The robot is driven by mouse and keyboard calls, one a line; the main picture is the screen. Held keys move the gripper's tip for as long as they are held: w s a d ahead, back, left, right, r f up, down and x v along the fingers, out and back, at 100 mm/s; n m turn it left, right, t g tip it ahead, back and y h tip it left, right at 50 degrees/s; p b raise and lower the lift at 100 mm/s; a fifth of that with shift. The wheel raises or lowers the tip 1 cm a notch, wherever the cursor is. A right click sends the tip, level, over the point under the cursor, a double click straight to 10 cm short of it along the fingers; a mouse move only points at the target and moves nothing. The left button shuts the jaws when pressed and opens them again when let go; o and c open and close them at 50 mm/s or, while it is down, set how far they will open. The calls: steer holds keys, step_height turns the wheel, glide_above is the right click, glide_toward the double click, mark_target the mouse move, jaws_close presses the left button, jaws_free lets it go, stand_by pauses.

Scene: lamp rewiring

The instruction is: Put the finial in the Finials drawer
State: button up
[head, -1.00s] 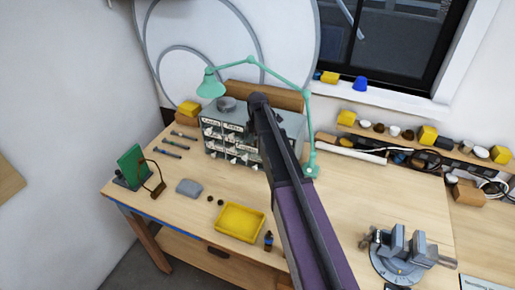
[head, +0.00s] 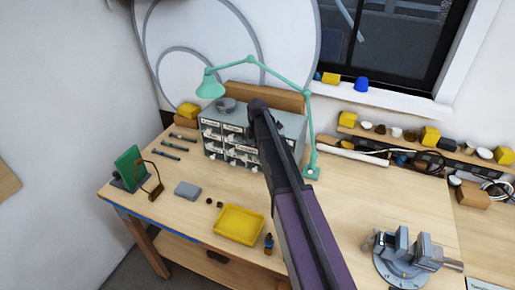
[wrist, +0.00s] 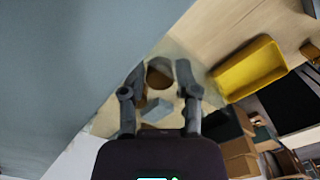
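A grey drawer cabinet (head: 213,140) with several small labelled drawers stands at the back of the bench. Its labels are too small to read for certain, and my arm hides its right part. My arm's end is in front of the cabinet in the head view, where the fingers are hidden. In the wrist view my gripper (wrist: 160,80) has its fingers apart, with a brown rounded piece, apparently the finial (wrist: 160,72), between the tips. A large grey surface, apparently the cabinet (wrist: 70,60), fills the left of the wrist view. No open drawer is clearly visible.
A yellow tray (head: 239,225), a grey block (head: 187,189), two small dark pieces (head: 214,203) and a small bottle (head: 268,244) are on the bench. A green lamp (head: 312,130) arches over the cabinet. A vise (head: 402,262) stands at right; the bench between is mostly clear.

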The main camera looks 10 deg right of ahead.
steer(key=shift+r, duration=0.2)
stand_by(0.3)
step_height(320, 180, up, 12)
steer(key=p, duration=1.2)
stand_by(0.8)
steer(key=s+a+m, duration=0.3)
steer(key=s+m, duration=1.6)
steer(key=s, duration=0.7)
steer(key=shift+s+a, duration=0.15)
steer(key=shift+s, duration=0.25)
